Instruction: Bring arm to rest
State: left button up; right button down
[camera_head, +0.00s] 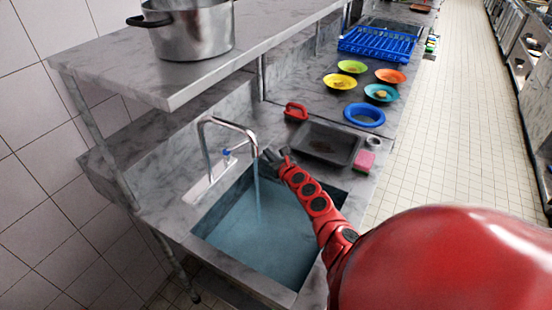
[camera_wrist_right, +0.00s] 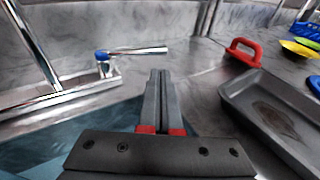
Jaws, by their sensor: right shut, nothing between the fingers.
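My right arm, red with dark joints, reaches in from the lower right in the head view. Its gripper (camera_head: 273,157) is beside the tap's spout, over the back edge of the sink. In the right wrist view the two grey fingers (camera_wrist_right: 158,103) are pressed together with nothing between them. The tap (camera_head: 229,131) has a blue-tipped lever, which also shows in the right wrist view (camera_wrist_right: 103,57). Water runs from the spout into the sink (camera_head: 245,235), which holds water. My left gripper is not in view.
A dark, stained tray (camera_head: 325,143), a red-handled tool (camera_head: 296,111) and a pink sponge (camera_head: 365,161) lie right of the sink. A shelf with a pot (camera_head: 190,30) overhangs the counter.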

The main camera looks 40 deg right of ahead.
jog(key=shift+d+p+v, duration=0.15)
jog(key=shift+p+v, duration=0.2)
jog(key=shift+v, duration=0.65)
jog(key=shift+d+p+v, duration=0.1)
jog(key=shift+p+v, duration=0.25)
jog(key=shift+v, duration=0.65)
